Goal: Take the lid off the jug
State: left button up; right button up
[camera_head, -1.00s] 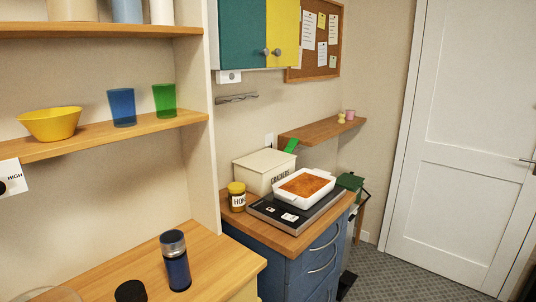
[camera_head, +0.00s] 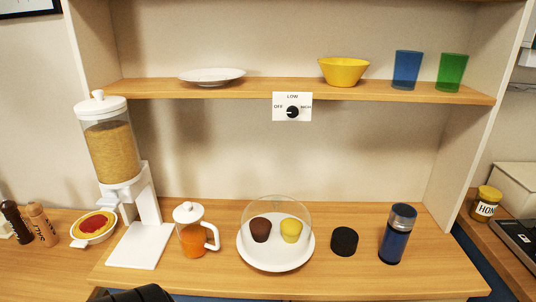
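The jug (camera_head: 193,238) stands upright on the wooden counter, left of the middle. It is clear, holds orange liquid and has a white handle on its right side. Its white lid (camera_head: 188,212), with a small knob, sits on top. A black rounded part, probably of my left gripper (camera_head: 135,293), shows at the bottom edge, below and left of the jug and apart from it. Its fingers are hidden or out of frame. My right gripper is not in view.
A dispenser (camera_head: 112,150) on a white stand is close left of the jug. A domed plate (camera_head: 275,262) with two muffins is close right. A black cylinder (camera_head: 344,241) and blue flask (camera_head: 397,235) stand farther right. A shelf (camera_head: 290,90) runs above.

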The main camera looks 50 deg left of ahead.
aim_at(189, 212)
jog(key=u, duration=2.2)
jog(key=i+l, duration=0.1)
jog(key=l, duration=0.55)
jog(key=i+l+u, duration=0.1)
jog(key=l, duration=0.6)
